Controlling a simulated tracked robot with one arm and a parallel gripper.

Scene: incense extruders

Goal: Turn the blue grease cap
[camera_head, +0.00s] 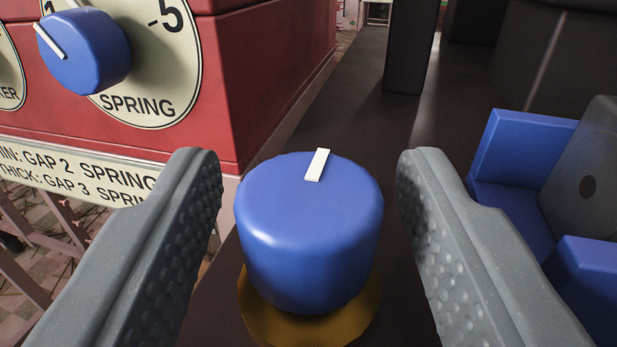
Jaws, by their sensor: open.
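The blue grease cap (308,230) is a round blue knob with a white pointer mark on its top, near the far edge and slightly right of centre. It sits on a brass-coloured base (265,320) in the middle of the view. My gripper (308,175) is open, with one grey studded finger on each side of the cap.
A red machine body (270,70) stands at the left, with a blue SPRING knob (85,52) on a cream dial. A lettered plate (80,170) runs below it. Blue blocks (525,150) and a grey part (590,170) stand close at right.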

